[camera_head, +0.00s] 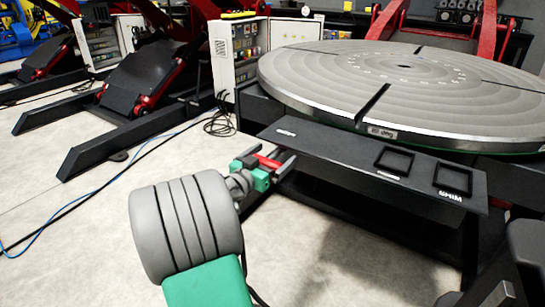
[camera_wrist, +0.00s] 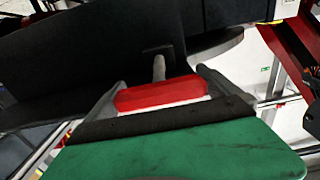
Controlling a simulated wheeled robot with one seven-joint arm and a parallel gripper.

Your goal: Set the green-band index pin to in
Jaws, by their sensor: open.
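My gripper (camera_head: 279,161) reaches under the front of the tilting positioner, below the dark front shelf. In the wrist view, its two grey fingers (camera_wrist: 160,78) are open, one on each side of a red bar-shaped handle (camera_wrist: 165,93). A gap shows between the handle and my palm. A short grey stem (camera_wrist: 158,67) runs from the handle toward a dark panel (camera_wrist: 85,55). The red handle also shows in the head view (camera_head: 267,161). I see no green band on it, so I cannot tell whether it is the green-band index pin.
The round slotted table (camera_head: 430,80) sits above the dark shelf (camera_head: 340,147), which has two square frames at its right. A control cabinet (camera_head: 235,50) stands behind left. Cables (camera_head: 218,125) lie on the floor.

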